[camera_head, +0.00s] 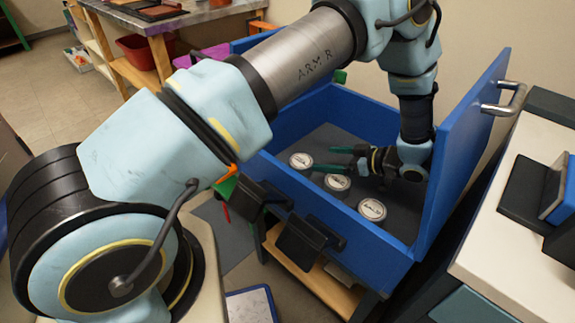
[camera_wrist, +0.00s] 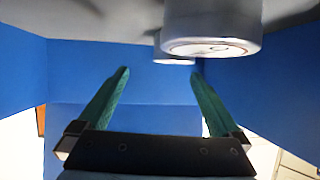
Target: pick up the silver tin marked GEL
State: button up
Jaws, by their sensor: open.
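Three silver tins with pale round lids stand in the blue box: a far-left tin (camera_head: 300,160), a middle tin (camera_head: 337,183) and a near-right tin (camera_head: 372,210). The lid markings are too small for me to tell which is GEL. My gripper (camera_head: 322,159) is inside the box with its green fingers open, empty and pointing left, close to the far-left and middle tins. In the wrist view, my gripper (camera_wrist: 159,72) shows open. A large tin (camera_wrist: 210,28) is at the top, beside the right fingertip, its marking blurred. Part of another tin (camera_wrist: 175,61) shows behind it.
The blue box (camera_head: 350,232) has walls around the tins, and its raised blue panel (camera_head: 465,150) with a metal handle stands close to my arm on the right. A white-topped counter (camera_head: 510,235) is further right. The grey floor of the box is otherwise mostly clear.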

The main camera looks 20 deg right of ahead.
aim_at(311, 165)
jog(key=shift+s+a+f+y, duration=0.3)
jog(key=shift+s+f+y, duration=0.15)
jog(key=shift+s, duration=0.25)
jog(key=shift+a+f, duration=0.1)
jog(key=shift+a, duration=0.15)
jog(key=shift+p+x, duration=0.55)
jog(key=shift+x, duration=3)
jog(key=c, duration=1.3)
